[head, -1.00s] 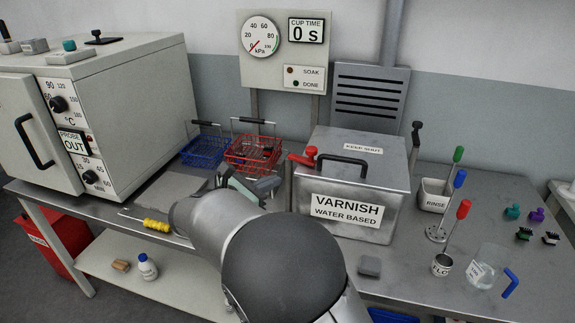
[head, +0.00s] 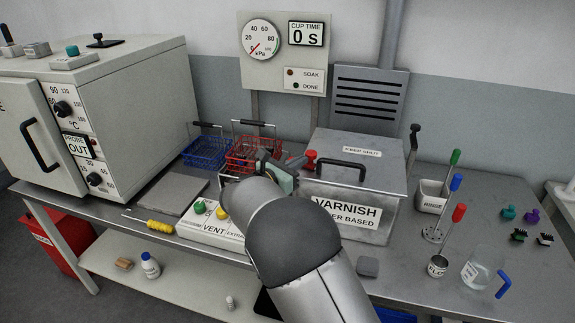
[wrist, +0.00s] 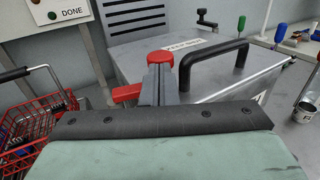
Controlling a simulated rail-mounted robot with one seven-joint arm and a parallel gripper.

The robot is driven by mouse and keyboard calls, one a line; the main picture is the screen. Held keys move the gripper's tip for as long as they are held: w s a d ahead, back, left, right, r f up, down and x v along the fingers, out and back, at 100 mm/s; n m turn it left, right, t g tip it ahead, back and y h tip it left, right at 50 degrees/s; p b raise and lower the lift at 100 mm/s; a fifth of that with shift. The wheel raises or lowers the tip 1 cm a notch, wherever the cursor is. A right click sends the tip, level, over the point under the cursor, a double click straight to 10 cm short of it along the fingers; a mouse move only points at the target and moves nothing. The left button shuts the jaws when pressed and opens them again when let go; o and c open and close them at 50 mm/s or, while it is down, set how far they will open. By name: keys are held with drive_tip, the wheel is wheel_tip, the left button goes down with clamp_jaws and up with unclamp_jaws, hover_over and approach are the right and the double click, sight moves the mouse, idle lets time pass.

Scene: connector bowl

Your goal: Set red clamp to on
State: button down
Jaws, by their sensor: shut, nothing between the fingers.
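The red clamp (head: 310,160) sits at the left edge of the lid of the steel varnish box (head: 385,232). In the wrist view, the red clamp's round knob (wrist: 160,56) shows just beyond my fingertips, and its red lever sticks out to the left. My gripper (head: 298,162) is shut and empty, at the left side of the clamp. In the wrist view, my grey fingers (wrist: 160,84) stand in front of the knob and hide part of the clamp. I cannot tell whether they touch it.
A red wire basket (head: 240,156) and a blue one (head: 205,154) stand left of my gripper. A black lid handle (head: 342,164) rises right of the clamp. A vent panel (head: 212,224) with green and yellow knobs lies in front. The gauge board (head: 281,62) stands behind.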

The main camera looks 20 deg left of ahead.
drive_tip(key=shift+w+d, duration=0.1)
drive_tip(key=shift+w, duration=0.15)
drive_tip(key=shift+w+d+f+b, duration=0.1)
drive_tip(key=shift+f+b, duration=0.05)
drive_tip(key=shift+b, duration=0.25)
drive_tip(key=shift+w+d+n+t+y+b, duration=0.2)
drive_tip(key=shift+n+y+b, duration=0.15)
drive_tip(key=shift+y+b, duration=0.15)
drive_tip(key=shift+w+d+n+t+y+b, duration=0.1)
drive_tip(key=shift+d+n+t+y+b, duration=0.1)
drive_tip(key=shift+n+y+b, duration=0.3)
drive_tip(key=shift+w, duration=0.25)
drive_tip(key=shift+d, duration=0.1)
